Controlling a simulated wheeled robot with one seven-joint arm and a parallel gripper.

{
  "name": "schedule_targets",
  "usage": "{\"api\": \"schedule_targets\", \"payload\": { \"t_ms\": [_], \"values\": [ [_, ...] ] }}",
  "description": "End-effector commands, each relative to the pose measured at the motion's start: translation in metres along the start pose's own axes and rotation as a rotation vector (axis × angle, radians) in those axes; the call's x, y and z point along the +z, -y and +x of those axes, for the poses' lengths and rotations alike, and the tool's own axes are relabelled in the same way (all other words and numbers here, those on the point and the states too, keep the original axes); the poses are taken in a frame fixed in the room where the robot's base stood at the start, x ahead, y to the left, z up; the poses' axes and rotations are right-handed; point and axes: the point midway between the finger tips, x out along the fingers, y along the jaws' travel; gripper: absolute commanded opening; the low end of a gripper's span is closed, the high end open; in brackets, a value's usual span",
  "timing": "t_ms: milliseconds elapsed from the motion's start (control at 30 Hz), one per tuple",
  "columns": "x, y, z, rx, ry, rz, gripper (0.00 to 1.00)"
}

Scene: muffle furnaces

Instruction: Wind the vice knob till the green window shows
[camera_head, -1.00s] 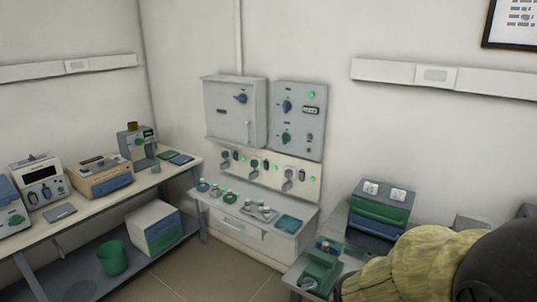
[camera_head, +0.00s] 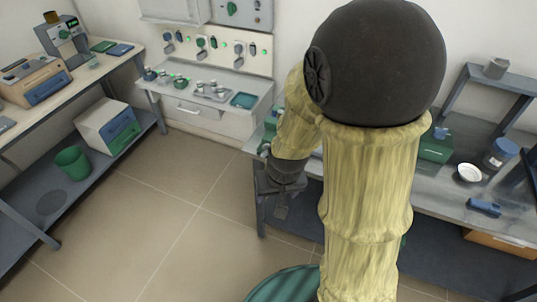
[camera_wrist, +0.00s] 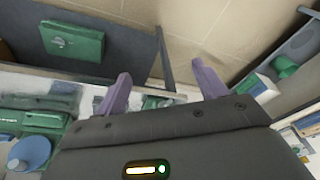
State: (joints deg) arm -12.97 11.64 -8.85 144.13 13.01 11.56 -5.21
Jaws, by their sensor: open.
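The green vice is mostly hidden behind my arm in the head view. A green piece (camera_head: 270,124) at the left end of the right bench may be part of it. In the wrist view a small green object (camera_wrist: 152,102) shows at the bench edge, beyond and between my fingers; I cannot tell if it is the vice. I cannot make out the knob or its window. My gripper (camera_head: 281,208) points down in front of the bench's left end, and its purple fingers (camera_wrist: 163,86) are apart with nothing between them.
The right bench (camera_head: 440,198) holds a green box (camera_head: 436,146), a white dish (camera_head: 469,173), a blue-lidded jar (camera_head: 500,153) and a blue block (camera_head: 484,207). A wall console (camera_head: 205,95) stands behind. Open floor (camera_head: 190,215) lies left of my arm. A green bin (camera_head: 72,162) sits on the left bench's lower shelf.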

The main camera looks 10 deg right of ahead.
Motion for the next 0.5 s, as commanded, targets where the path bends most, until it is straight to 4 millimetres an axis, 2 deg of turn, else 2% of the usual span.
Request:
{"api": "schedule_targets", "payload": {
  "t_ms": [33, 200, 400, 500],
  "values": [
    [0.001, 0.007, 0.029, 0.012, 0.007, 0.001, 0.71],
    [-0.006, 0.016, 0.092, 0.096, -0.021, 0.02, 0.71],
    [-0.014, 0.015, 0.156, 0.266, -0.103, -0.001, 0.71],
    [-0.02, 0.011, 0.18, 0.37, -0.17, -0.028, 0.71]
  ]
}}
